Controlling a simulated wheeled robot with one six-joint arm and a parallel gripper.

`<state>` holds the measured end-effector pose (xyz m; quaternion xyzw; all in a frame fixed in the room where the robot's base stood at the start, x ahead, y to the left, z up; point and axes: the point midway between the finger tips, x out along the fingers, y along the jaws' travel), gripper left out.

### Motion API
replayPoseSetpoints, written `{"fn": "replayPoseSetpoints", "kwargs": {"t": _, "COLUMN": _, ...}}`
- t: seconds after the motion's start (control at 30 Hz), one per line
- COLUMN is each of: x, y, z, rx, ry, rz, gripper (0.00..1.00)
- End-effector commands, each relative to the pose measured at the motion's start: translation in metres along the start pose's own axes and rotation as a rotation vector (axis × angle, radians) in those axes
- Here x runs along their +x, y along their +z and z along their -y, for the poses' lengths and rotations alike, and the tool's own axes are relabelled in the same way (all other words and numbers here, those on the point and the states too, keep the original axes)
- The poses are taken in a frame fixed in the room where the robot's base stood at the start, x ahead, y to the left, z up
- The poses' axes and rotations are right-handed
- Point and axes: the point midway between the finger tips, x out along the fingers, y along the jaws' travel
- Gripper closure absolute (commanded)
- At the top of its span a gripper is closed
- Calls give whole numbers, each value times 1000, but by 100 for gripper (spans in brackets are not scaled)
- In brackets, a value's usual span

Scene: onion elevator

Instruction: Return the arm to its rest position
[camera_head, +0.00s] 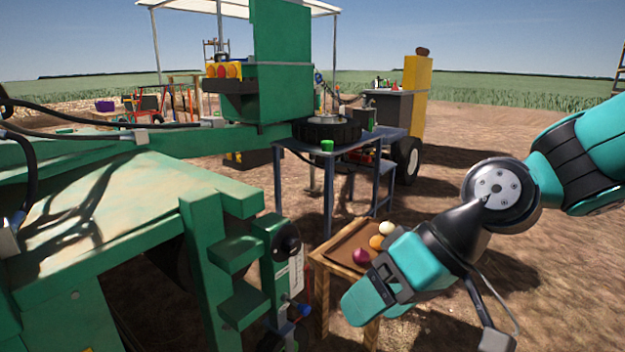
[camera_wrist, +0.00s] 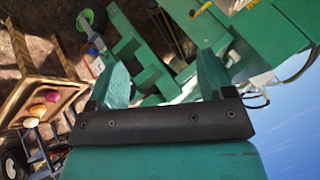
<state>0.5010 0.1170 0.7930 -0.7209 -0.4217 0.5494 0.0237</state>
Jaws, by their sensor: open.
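My teal arm (camera_head: 575,165) reaches in from the right edge in the head view and bends down at a black and silver wrist joint. My gripper (camera_head: 372,308) points down and to the left, in front of a small wooden stand. In the wrist view my gripper (camera_wrist: 163,85) shows two green fingers set apart with nothing between them. Green machine parts show beyond the fingers. The fingers are partly hidden in the head view.
The wooden stand (camera_head: 333,254) holds a white, an orange and a dark red onion (camera_head: 361,257), close to my gripper. The green machine (camera_head: 110,225) fills the left. A blue table (camera_head: 345,146) with a green cup stands behind. Bare ground (camera_head: 500,110) lies open at the right.

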Motion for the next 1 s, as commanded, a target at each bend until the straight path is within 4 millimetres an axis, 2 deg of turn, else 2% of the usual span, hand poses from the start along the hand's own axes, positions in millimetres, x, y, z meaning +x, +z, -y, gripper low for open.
{"fn": "replayPoseSetpoints", "kwargs": {"t": 0.1, "x": -21, "y": 38, "z": 10, "rx": -19, "ry": 89, "rz": 80, "gripper": 25}}
{"fn": "replayPoseSetpoints", "kwargs": {"t": 0.37, "x": -55, "y": 112, "z": 18, "rx": -6, "ry": 244, "rz": 217, "gripper": 25}}
{"fn": "replayPoseSetpoints", "kwargs": {"t": 0.4, "x": -68, "y": 106, "z": 25, "rx": -2, "ry": 245, "rz": 223, "gripper": 25}}
{"fn": "replayPoseSetpoints", "kwargs": {"t": 0.67, "x": -117, "y": 78, "z": 57, "rx": -2, "ry": 241, "rz": 222, "gripper": 25}}
{"fn": "replayPoseSetpoints", "kwargs": {"t": 0.77, "x": -141, "y": 66, "z": 72, "rx": -2, "ry": 241, "rz": 222, "gripper": 25}}
{"fn": "replayPoseSetpoints", "kwargs": {"t": 1.0, "x": -214, "y": 28, "z": 120, "rx": -2, "ry": 240, "rz": 221, "gripper": 25}}
